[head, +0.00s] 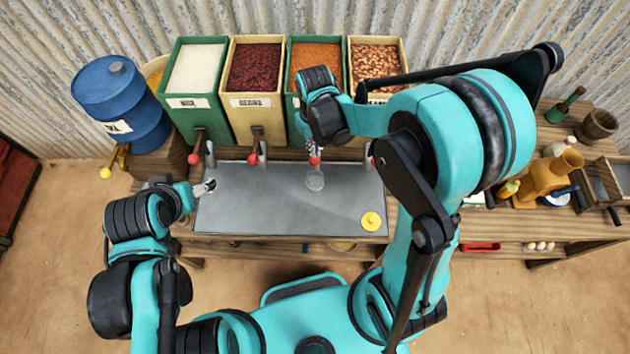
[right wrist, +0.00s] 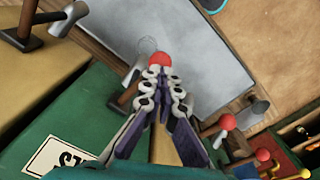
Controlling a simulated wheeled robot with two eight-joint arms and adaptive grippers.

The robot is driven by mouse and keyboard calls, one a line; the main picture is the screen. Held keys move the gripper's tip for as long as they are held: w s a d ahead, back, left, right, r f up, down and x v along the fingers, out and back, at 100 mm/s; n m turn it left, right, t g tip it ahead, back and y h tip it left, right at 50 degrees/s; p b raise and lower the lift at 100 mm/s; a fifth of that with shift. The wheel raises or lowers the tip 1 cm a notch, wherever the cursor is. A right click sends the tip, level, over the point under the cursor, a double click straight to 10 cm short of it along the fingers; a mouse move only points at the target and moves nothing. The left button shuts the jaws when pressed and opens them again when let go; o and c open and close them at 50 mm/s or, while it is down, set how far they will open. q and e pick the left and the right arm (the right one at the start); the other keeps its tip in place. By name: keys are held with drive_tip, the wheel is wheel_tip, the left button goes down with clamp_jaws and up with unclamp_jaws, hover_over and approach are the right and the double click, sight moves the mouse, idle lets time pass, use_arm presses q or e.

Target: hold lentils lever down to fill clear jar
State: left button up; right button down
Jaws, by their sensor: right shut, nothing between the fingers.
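The lentils bin (head: 316,58) is green with orange grain, third from the left among the open bins. Its lever's red knob (head: 315,161) is at the tips of my right gripper (head: 314,150). In the right wrist view the closed fingers (right wrist: 160,75) meet just at the red knob (right wrist: 160,61), with nothing seen between them; whether they touch it is unclear. The clear jar (head: 315,181) stands on the grey metal tray below the lever, and shows faintly in the right wrist view (right wrist: 147,46). My left gripper (head: 208,187) hangs over the tray's left end; its fingers are too small to read.
The grey tray (head: 250,210) has a yellow lid (head: 371,221) at its right front. Other bins' levers with red knobs (head: 194,159) stand on both sides. A blue barrel (head: 118,95) is at left; a yellow grinder (head: 550,178) is at right.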

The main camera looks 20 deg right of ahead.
sight(315, 159)
drive_tip(key=shift+f, duration=0.15)
idle(0.3)
wheel_tip(315, 159, down, 6)
drive_tip(key=b, duration=0.5)
drive_tip(key=shift+b, duration=0.4)
drive_tip(key=shift+r+p, duration=0.45)
drive_tip(key=shift+r, duration=0.1)
wheel_tip(315, 159, up, 6)
drive_tip(key=p, duration=0.4)
drive_tip(key=shift+f, duration=0.4)
